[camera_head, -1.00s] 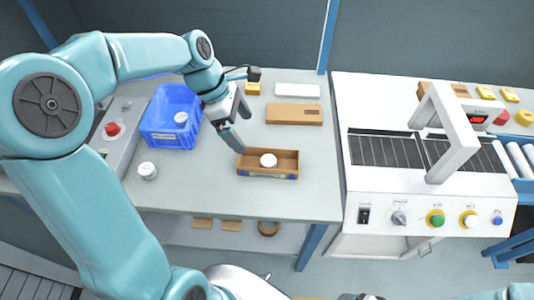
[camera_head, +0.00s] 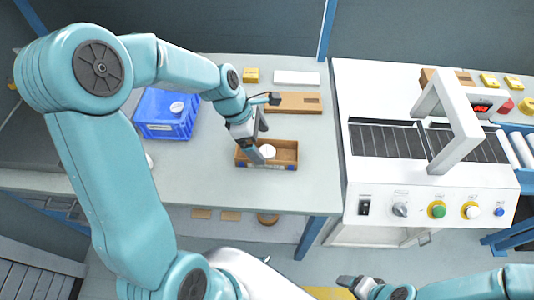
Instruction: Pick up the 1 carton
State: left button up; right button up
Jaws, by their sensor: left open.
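A brown open-topped carton (camera_head: 287,157) stands on the bench, with a white round item (camera_head: 267,151) inside. My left gripper (camera_head: 262,146) is open at the left part of this carton. One finger reaches down over its left end, beside the white item; I cannot tell whether it touches. The finger hides part of the carton's inside. A flat brown box (camera_head: 297,103) lies behind it on the bench. My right gripper (camera_head: 352,284) is low at the bottom edge, away from the bench; its jaws are too unclear to read.
A blue bin (camera_head: 165,125) with a white round item (camera_head: 177,107) stands at the left. A white flat block (camera_head: 297,78) and a yellow block (camera_head: 251,75) lie at the back. A white machine (camera_head: 430,205) with an arch stands right. The bench front is clear.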

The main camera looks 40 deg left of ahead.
aim_at(268, 151)
pick_arm(q)
jog(key=x, duration=0.5)
jog(key=shift+r, duration=0.15)
jog(key=c, duration=1)
jog(key=shift+o, duration=0.2)
